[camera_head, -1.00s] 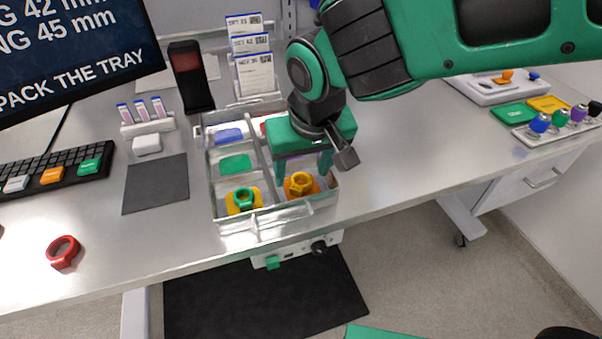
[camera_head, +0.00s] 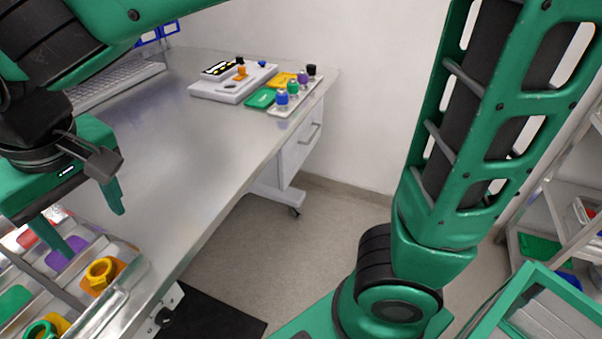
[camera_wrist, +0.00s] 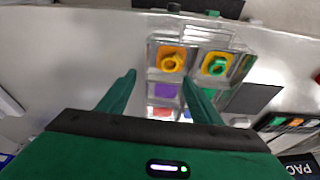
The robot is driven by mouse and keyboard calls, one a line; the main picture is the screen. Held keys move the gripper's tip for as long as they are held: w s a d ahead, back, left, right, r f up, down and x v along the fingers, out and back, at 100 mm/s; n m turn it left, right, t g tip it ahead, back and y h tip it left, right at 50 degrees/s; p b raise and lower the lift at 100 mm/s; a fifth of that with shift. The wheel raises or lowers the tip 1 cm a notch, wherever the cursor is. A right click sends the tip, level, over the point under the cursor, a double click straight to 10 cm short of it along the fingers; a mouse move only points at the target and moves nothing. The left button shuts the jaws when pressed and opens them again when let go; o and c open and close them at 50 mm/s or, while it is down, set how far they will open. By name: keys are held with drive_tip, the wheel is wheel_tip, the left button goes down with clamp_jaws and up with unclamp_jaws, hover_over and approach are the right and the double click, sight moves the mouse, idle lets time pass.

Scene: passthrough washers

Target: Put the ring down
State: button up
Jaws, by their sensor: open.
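A yellow ring (camera_head: 102,271) lies in the tray (camera_head: 128,283) compartment with the orange pad. It also shows in the wrist view (camera_wrist: 171,63). A green ring (camera_head: 40,331) lies on the yellow pad of the neighbouring compartment, also seen in the wrist view (camera_wrist: 215,66). My gripper (camera_head: 97,233) is open and empty over the tray. In the wrist view its two fingertips (camera_wrist: 158,77) stand apart, with the yellow ring beyond them and not touched. The lower left of the tray is cut off in the head view.
A purple pad (camera_wrist: 166,90) marks an empty-looking compartment. At the bench's far end stand a white board (camera_head: 232,84) and a rack of coloured knobs (camera_head: 284,104). The bench between is clear. A shelf unit (camera_head: 560,220) stands at the right.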

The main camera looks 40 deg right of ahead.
drive_tip(key=w+d+f+m+h, duration=0.1)
drive_tip(key=d+m, duration=0.1)
drive_tip(key=d, duration=0.8)
drive_tip(key=w+d+f+m+g+h, duration=0.1)
drive_tip(key=w+d+m, duration=0.1)
drive_tip(key=d, duration=0.8)
drive_tip(key=w+d+f+m, duration=0.1)
drive_tip(key=d+m, duration=0.1)
drive_tip(key=d, duration=0.7)
drive_tip(key=s+d+f+m+g, duration=0.1)
drive_tip(key=s+d+f+m, duration=0.2)
drive_tip(key=s+d, duration=0.4)
drive_tip(key=s+d+f+m+g, duration=0.1)
drive_tip(key=s+d+f+m, duration=0.2)
drive_tip(key=s+d, duration=0.5)
drive_tip(key=d, duration=0.2)
drive_tip(key=shift+s+d+y, duration=0.3)
drive_tip(key=shift+d, duration=0.05)
